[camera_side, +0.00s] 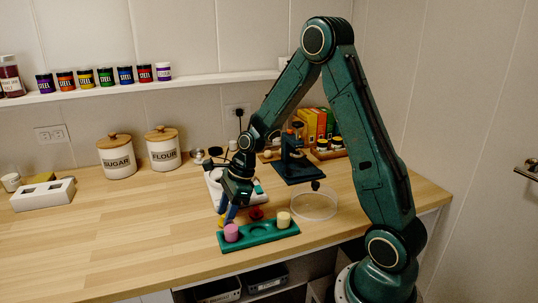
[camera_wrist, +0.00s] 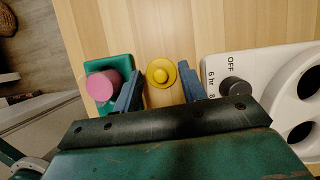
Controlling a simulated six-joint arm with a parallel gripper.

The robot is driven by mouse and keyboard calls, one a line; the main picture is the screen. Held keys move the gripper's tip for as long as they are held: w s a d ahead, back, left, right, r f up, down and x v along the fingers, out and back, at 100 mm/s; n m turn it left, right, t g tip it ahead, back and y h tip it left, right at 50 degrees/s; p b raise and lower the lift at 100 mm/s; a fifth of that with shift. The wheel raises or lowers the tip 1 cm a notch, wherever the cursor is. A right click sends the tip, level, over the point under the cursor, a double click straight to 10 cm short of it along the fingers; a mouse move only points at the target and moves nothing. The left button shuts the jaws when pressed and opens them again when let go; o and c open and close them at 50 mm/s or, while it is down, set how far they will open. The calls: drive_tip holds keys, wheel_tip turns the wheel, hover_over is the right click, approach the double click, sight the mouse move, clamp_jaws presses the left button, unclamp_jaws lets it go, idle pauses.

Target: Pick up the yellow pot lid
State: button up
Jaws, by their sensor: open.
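The yellow pot lid (camera_wrist: 161,73) is a small round disc with a knob, lying on the wooden counter in the wrist view. In the side view a bit of it (camera_side: 222,221) shows just left of the fingertips. My gripper (camera_side: 229,212) points down over the counter with its blue fingers apart. In the wrist view my gripper (camera_wrist: 159,76) has one finger on each side of the lid, with nothing held. I cannot tell how high the fingertips are above the counter.
A green tray (camera_side: 262,233) with a pink cylinder (camera_side: 231,233) and a cream cylinder (camera_side: 283,220) stands close beside the gripper. A white appliance with a dial (camera_wrist: 236,87) is on the other side.

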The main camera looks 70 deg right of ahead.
clamp_jaws()
drive_tip(key=shift+r, duration=0.1)
idle(0.4)
wheel_tip(320, 180, up, 10)
idle(0.6)
drive_tip(key=shift+s+a, duration=0.1)
idle(0.4)
drive_tip(key=s+a+r, duration=0.2)
drive_tip(key=s+a, duration=0.2)
drive_tip(key=s, duration=0.1)
drive_tip(key=shift+a+r, duration=0.25)
drive_tip(key=shift+a, duration=0.15)
